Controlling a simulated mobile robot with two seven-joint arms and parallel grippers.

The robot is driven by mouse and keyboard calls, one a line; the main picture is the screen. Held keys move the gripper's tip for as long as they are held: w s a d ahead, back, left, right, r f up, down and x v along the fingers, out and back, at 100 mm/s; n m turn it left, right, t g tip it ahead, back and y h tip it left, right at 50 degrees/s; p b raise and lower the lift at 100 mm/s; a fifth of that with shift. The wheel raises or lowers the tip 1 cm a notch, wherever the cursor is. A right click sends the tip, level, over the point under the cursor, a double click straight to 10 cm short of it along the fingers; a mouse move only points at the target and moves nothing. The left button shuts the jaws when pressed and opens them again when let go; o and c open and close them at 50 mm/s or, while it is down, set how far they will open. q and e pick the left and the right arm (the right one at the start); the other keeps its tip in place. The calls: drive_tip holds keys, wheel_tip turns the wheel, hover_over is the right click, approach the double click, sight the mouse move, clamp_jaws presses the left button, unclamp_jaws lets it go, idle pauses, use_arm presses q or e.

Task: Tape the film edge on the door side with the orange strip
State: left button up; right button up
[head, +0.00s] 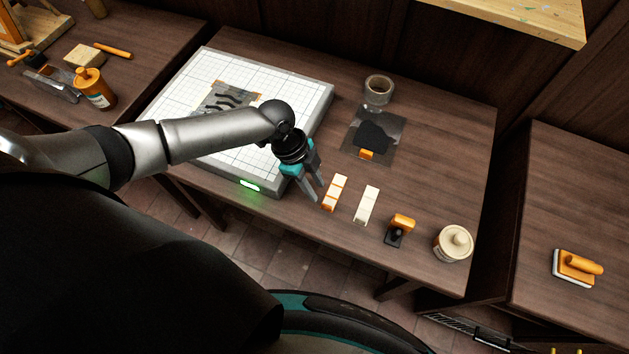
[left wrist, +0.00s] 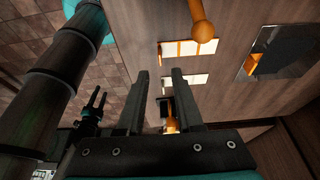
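My left gripper (head: 316,189) is open and empty above the table's front edge, just left of a white card with orange strips (head: 335,192). Its spread fingers (left wrist: 161,76) also show in the left wrist view, with the orange-strip card (left wrist: 185,48) ahead of them and apart. A film with black wavy marks (head: 232,96) lies on the white gridded board (head: 310,90), with orange-brown bits at its corners. My left forearm passes in front of part of the board. A second film with a dark patch (head: 373,132) lies on the right. I cannot tell which edge is the door side.
A cream card (head: 367,205), an orange-handled tool (head: 401,228) and a lidded jar (head: 453,243) stand along the front edge. An orange ball-ended rod (left wrist: 202,28) shows in the wrist view. The table's right part is clear.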

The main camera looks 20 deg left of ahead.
sight(325, 205)
use_arm(q)
drive_tip(key=b+x, duration=0.6)
drive_tip(key=x, duration=0.2)
drive_tip(key=shift+b, duration=0.35)
drive_tip(key=shift+r, duration=0.1)
drive_tip(key=shift+c, duration=1.2)
clamp_jaws()
